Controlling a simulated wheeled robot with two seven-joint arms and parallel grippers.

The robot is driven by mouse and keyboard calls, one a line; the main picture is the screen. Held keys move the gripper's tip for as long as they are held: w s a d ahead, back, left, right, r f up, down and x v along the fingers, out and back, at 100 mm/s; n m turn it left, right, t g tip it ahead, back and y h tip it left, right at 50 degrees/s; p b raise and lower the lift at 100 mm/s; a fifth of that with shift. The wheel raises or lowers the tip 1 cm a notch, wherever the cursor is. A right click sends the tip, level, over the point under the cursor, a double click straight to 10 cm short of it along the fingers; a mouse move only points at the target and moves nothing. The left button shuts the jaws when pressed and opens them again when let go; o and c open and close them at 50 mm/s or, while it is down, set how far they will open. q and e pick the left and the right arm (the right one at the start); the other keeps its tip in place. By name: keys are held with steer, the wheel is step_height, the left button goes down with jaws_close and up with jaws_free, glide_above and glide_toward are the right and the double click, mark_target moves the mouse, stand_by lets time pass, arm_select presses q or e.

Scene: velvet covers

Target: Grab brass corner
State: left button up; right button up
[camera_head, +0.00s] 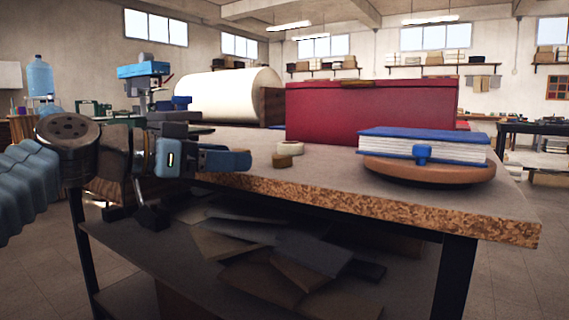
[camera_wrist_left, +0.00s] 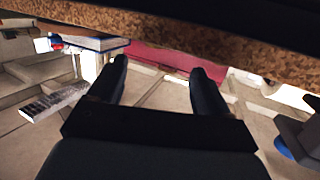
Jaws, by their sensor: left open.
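I cannot make out a brass corner for certain in either view. A blue-covered book (camera_head: 425,145) lies on a round brown turntable (camera_head: 430,170) at the right of the bench, with a small blue clip-like piece (camera_head: 422,153) at its front. Two small tan and cream round pieces (camera_head: 288,150) lie left of it, too small to identify. My left gripper (camera_head: 243,160) is at the bench's front left edge, pointing right, left of the round pieces. In the left wrist view its two dark fingers (camera_wrist_left: 161,70) are apart with nothing between them. My right gripper is not in view.
A large dark red box (camera_head: 370,112) stands behind the book, with a brownish strip on top. A big white roll (camera_head: 228,95) is behind it at left. The bench's chipboard edge (camera_head: 370,198) runs close to my gripper. Flat sheets (camera_head: 270,245) lie on the shelf below.

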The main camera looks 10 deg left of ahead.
mark_target(267, 168)
arm_select(q)
steer(key=x, duration=0.8)
steer(key=shift+w+r+p, duration=0.1)
steer(key=shift+r+p, duration=0.1)
steer(key=shift+p, duration=0.15)
jaws_close()
